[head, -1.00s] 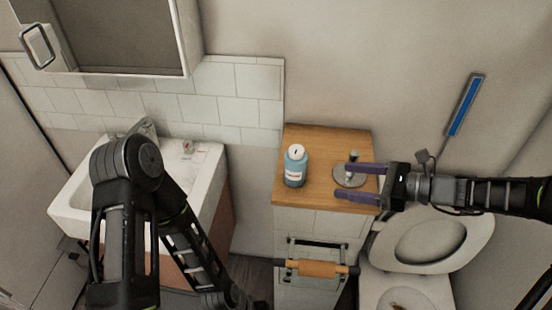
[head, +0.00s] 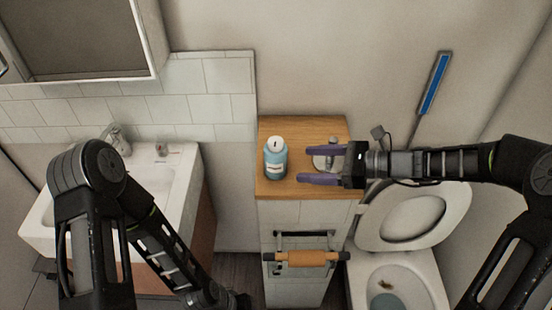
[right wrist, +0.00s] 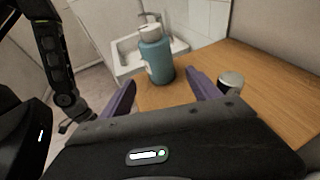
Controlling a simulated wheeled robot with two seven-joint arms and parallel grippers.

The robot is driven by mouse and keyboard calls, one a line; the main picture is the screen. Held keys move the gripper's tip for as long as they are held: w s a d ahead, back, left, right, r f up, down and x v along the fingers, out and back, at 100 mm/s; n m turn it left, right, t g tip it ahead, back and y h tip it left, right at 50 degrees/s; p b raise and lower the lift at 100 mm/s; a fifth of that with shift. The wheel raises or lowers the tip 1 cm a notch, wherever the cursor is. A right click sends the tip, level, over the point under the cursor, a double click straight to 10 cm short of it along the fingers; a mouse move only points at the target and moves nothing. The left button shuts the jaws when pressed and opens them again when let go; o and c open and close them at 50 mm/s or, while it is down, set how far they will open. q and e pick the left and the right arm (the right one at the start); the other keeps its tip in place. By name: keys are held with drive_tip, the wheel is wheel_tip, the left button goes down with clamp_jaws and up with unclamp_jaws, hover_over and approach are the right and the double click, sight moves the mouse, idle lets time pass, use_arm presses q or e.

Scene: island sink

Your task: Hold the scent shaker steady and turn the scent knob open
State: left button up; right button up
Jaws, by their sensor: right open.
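The scent shaker (head: 275,163) is a blue bottle with a pale label, upright on the wooden top of a cabinet. Its white cap, the scent knob (head: 275,143), carries a short dark mark. My right gripper (head: 303,164) is open and empty, to the right of the bottle, its purple fingers pointing at it with a small gap. In the right wrist view the bottle (right wrist: 156,62) stands beyond the two fingertips, its knob (right wrist: 150,31) on top. My left arm reaches down at the left of the head view; its gripper does not show.
The wooden cabinet top (head: 300,128) holds a metal round-based object (head: 330,157) right beside my right fingers. A toilet (head: 415,220) is at right, a sink (head: 165,180) at left. A paper holder (head: 305,258) sticks out from the cabinet front.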

sight(285, 174)
drive_tip(key=b+x, duration=0.2)
drive_tip(key=x, duration=0.5)
drive_tip(key=shift+a+f+b, duration=0.1)
drive_tip(key=shift+f+b, duration=0.1)
drive_tip(key=shift+b, duration=0.15)
drive_tip(key=shift+w+a+f, duration=0.1)
drive_tip(key=shift+w+a, duration=0.15)
drive_tip(key=shift+a, duration=0.4)
drive_tip(key=shift+c, duration=0.4)
